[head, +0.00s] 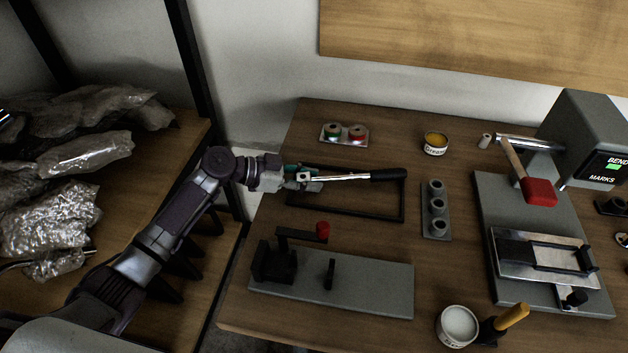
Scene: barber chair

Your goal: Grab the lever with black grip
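The lever (345,177) lies across the middle of the workbench in the head view. It has a silver shaft and a black grip (388,174) at its right end. It rests at or just above a black rectangular frame (345,213). My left gripper (310,179) comes in from the left and is at the lever's left, silver end, well away from the black grip. The fingers overlap the lever there. I cannot tell whether they touch it or how far they are closed. A small green part shows beside the fingers. My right gripper is not in view.
A grey plate (370,290) with a black clamp and red knob lies in front. A grey holder (435,225) with several sockets stands to the right. A mallet with a red head (539,191) and a bending machine (590,130) are further right. A jar (457,326) stands near the front edge.

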